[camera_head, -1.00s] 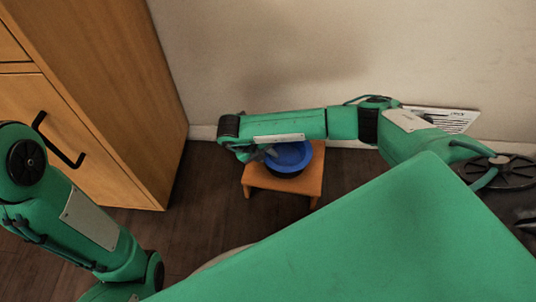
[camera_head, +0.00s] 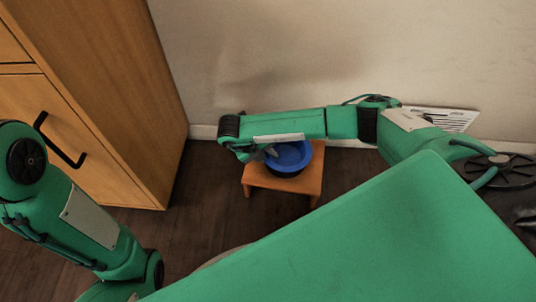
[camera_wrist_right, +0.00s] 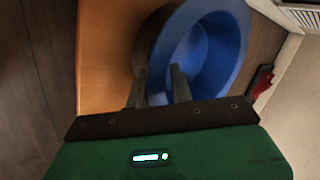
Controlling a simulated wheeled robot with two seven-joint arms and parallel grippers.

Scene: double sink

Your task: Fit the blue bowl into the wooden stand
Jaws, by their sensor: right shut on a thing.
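The blue bowl (camera_head: 289,157) is at the wooden stand (camera_head: 283,183), a small stool-like piece on the floor by the wall. My right gripper (camera_head: 267,153) reaches the bowl's left side, and its arm hides part of the bowl and stand. In the right wrist view, the gripper (camera_wrist_right: 160,85) is shut on the rim of the blue bowl (camera_wrist_right: 215,60). A dark round opening shows beside the bowl on the stand's top (camera_wrist_right: 105,55). I cannot tell whether the bowl is fully seated or slightly above. My left gripper is outside the views.
A wooden cabinet (camera_head: 110,110) with a black handle stands at the left. The pale wall (camera_head: 290,60) is close behind the stand. Dark floor lies free left of the stand.

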